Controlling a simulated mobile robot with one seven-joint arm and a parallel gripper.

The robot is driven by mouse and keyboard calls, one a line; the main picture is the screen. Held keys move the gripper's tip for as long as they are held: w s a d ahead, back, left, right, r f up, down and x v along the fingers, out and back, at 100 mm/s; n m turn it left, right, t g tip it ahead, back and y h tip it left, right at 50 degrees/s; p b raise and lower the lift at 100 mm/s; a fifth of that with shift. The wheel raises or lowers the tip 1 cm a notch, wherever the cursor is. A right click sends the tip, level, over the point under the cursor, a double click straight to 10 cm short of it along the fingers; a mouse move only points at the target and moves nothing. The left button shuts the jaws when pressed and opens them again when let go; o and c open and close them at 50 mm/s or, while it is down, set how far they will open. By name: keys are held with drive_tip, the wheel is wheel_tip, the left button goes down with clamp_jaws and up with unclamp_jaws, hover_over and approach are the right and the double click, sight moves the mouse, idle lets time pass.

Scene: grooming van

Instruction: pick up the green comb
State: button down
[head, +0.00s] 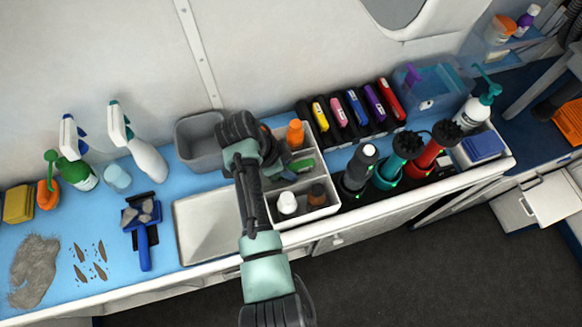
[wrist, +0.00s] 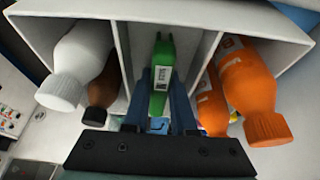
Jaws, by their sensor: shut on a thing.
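The green comb (wrist: 161,72) stands in the middle compartment of a white divided caddy (wrist: 202,12), with a small white label facing me. My gripper (wrist: 160,108) reaches into that compartment and is shut on the comb, one finger on each side. In the head view the green comb (head: 302,166) shows beside my wrist, inside the caddy (head: 322,212). My arm hides part of the caddy and most of my gripper there. The comb's lower end is hidden.
White (wrist: 68,75) and brown (wrist: 103,92) bottles stand in the left compartment in the wrist view, and orange bottles (wrist: 250,85) in the right. A grey bin (head: 195,135), a pale tray (head: 208,225) and upright clippers (head: 360,165) flank the caddy.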

sight(288, 167)
drive_tip(key=shift+r, duration=0.1)
wheel_tip(288, 167, up, 10)
drive_tip(key=shift+r, duration=0.2)
drive_tip(key=c, duration=1.3)
unclamp_jaws()
clamp_jaws()
